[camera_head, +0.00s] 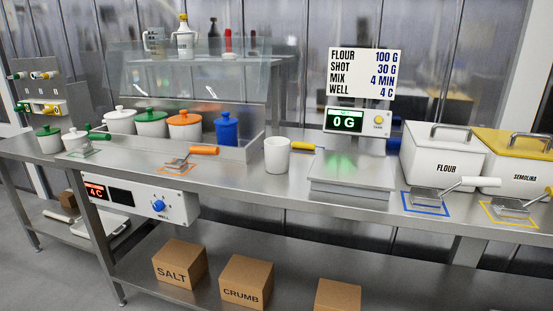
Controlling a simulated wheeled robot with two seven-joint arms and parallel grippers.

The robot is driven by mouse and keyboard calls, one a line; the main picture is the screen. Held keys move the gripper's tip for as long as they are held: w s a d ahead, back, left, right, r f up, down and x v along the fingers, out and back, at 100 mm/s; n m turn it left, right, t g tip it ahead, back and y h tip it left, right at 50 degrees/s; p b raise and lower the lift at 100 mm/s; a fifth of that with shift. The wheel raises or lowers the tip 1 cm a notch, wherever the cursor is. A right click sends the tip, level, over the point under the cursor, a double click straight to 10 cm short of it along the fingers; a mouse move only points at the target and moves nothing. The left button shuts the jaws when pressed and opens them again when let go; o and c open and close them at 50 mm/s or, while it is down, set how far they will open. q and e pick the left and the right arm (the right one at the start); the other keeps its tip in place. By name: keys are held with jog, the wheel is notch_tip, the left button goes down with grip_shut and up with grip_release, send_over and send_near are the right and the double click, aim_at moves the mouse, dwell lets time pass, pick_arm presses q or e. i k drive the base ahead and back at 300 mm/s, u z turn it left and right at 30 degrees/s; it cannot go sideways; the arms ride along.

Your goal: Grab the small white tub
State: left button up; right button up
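A small plain white tub (277,156), like an open cup, stands upright on the steel counter left of the scale. Other white vessels are a lidded pot (76,142) at the left of the counter and a larger white-lidded pot (120,122) in the steel well. Neither of my grippers is in view.
The scale (350,175) reads 0 G. White FLOUR (440,155) and yellow-lidded SEMOLINA bins stand at right, with scoops on blue and yellow outlines before them. An orange-handled scoop (180,163) lies left of the tub. The counter (235,175) in front is clear.

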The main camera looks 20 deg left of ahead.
aim_at(278, 150)
jog(key=u, duration=0.5)
jog(key=k, duration=0.6)
jog(key=u, duration=1.1)
jog(key=i, duration=0.95)
jog(key=z, duration=0.35)
jog(key=i, duration=1.15)
jog(key=z, duration=0.8)
